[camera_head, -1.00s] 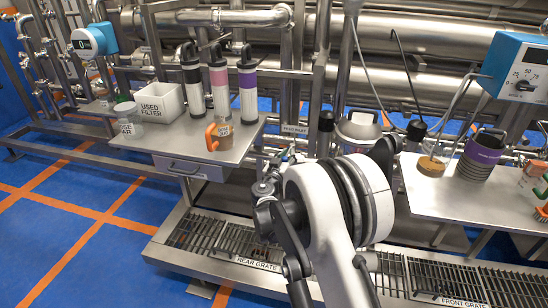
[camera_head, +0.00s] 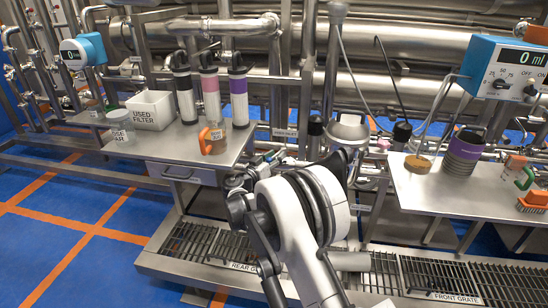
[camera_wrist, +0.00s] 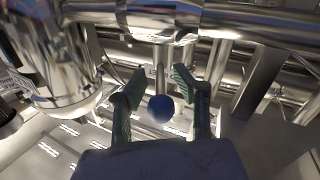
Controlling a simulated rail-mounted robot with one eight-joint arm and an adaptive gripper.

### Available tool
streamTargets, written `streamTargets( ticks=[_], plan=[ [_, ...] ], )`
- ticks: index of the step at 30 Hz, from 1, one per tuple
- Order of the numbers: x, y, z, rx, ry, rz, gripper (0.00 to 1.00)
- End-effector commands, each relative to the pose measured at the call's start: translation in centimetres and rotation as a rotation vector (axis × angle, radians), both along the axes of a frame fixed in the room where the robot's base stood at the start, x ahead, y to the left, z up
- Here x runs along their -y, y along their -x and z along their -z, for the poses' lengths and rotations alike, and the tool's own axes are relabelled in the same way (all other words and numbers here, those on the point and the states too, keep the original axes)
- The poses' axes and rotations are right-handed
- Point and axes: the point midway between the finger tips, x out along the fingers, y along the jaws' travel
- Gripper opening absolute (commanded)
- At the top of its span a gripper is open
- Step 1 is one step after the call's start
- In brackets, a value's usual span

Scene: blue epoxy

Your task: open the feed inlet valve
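In the wrist view my gripper (camera_wrist: 158,82) is open, with its two green fingers spread on either side of a dark blue round knob (camera_wrist: 160,108). A thin metal rod rises behind the knob, in line with it. Gaps show between the knob and both fingers, so I see no grip on it. I cannot tell for sure that the knob belongs to the feed inlet valve. In the head view a small label plate (camera_head: 285,132), too blurred to read now, sits on the pipework behind my arm. My arm hides the fingers and knob there.
Large steel pipes (camera_wrist: 245,22) cross above the fingers, and a shiny cylindrical vessel (camera_wrist: 60,75) is close at left. In the head view a left table (camera_head: 145,153) holds filters and containers; a right table (camera_head: 430,198) holds more items. Floor grates (camera_head: 435,275) lie below.

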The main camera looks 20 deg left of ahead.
Motion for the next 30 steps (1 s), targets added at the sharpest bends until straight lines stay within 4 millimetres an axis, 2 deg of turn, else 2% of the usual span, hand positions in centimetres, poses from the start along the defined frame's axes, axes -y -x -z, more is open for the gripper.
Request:
streamTargets(
  ticks=[7, 11, 14, 24, 30],
  plan=[
    [0.0, 0.1, 0.0, 0.0, 0.0, 0.0, 0.29],
    [-0.2, 1.0, 0.0, 0.0, 0.0, -0.001, 0.29],
    [-0.4, 2.4, 0.0, 0.0, 0.0, -0.002, 0.29],
    [-1.4, 9.0, 0.0, 0.0, 0.0, -0.002, 0.29],
    [-1.7, 11.2, 0.0, 0.0, 0.0, -0.001, 0.29]
  ],
)
